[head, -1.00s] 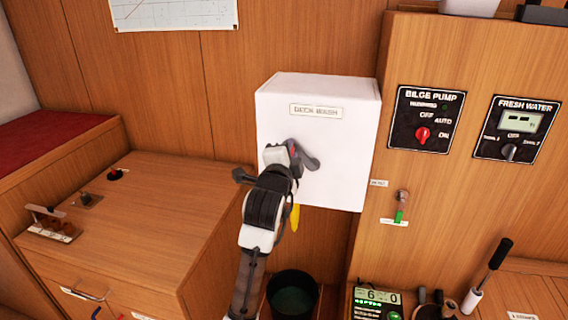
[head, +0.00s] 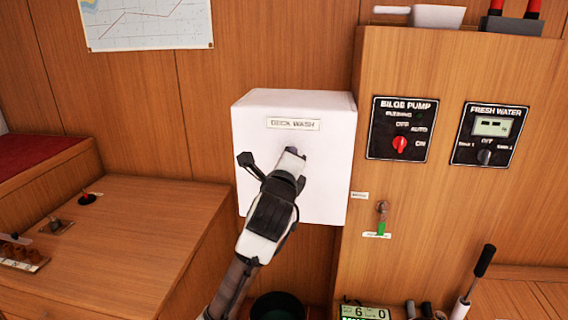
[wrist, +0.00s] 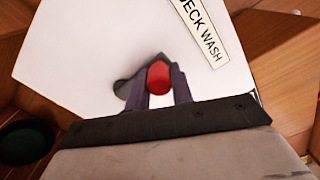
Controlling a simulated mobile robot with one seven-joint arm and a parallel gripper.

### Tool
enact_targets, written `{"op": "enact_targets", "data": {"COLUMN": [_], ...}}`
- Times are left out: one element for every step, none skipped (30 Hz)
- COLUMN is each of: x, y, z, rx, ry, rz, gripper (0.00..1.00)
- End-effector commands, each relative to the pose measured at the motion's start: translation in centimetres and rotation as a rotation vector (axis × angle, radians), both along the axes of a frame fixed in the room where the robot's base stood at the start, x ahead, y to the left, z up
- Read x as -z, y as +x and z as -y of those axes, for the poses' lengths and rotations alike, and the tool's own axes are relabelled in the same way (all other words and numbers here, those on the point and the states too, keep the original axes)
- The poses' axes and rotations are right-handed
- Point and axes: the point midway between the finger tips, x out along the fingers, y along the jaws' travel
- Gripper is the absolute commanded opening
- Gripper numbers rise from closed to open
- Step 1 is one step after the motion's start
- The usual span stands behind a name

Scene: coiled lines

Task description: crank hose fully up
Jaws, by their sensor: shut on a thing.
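The white deck wash box (head: 325,170) hangs on the wood wall, and it also fills the upper wrist view (wrist: 85,40). My gripper (head: 291,154) reaches up to its front face. In the wrist view my gripper's two fingers (wrist: 159,88) are shut on the red knob (wrist: 158,76) of the crank. The crank's dark arm (wrist: 124,88) shows just left of the knob there. In the head view my gripper hides the knob and the crank. No hose shows in either current view; the area under the box is partly behind my arm.
A dark bucket (head: 278,308) stands below the box and shows at the left in the wrist view (wrist: 25,142). To the right is a wood panel with the bilge pump switch (head: 401,130) and fresh water switch (head: 489,134). A wood counter (head: 140,225) lies to the left.

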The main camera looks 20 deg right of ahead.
Motion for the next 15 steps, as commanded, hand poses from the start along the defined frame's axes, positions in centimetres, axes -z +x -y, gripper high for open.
{"op": "enact_targets", "data": {"x": [-0.55, -0.54, -0.54, -0.54, -0.54, -0.54, -0.54, -0.54, -0.55, -0.54, -0.54, -0.54, -0.54, -0.54, -0.54], "y": [-0.01, -0.03, -0.05, -0.07, -0.08, -0.10, -0.10, -0.10, -0.10, -0.11, -0.11, -0.11, -0.11, -0.11, -0.11], "z": [-0.06, -0.03, 0.00, 0.03, 0.05, 0.07, 0.08, 0.09, 0.09, 0.10, 0.10, 0.10, 0.11, 0.11, 0.11], "rx": [-0.002, -0.002, -0.002, -0.002, -0.002, -0.003, -0.002, -0.002, -0.002, -0.002, -0.002, -0.002, -0.002, -0.002, -0.002], "ry": [0.004, 0.008, 0.013, 0.016, 0.017, 0.019, 0.020, 0.021, 0.021, 0.021, 0.021, 0.021, 0.021, 0.020, 0.020], "rz": [0.019, 0.022, 0.025, 0.027, 0.028, 0.029, 0.029, 0.030, 0.030, 0.030, 0.030, 0.030, 0.030, 0.029, 0.029], "gripper": [0.00, 0.00, 0.00, 0.00, 0.00, 0.00, 0.00, 0.00, 0.00, 0.00, 0.00, 0.00, 0.00, 0.00, 0.00]}}
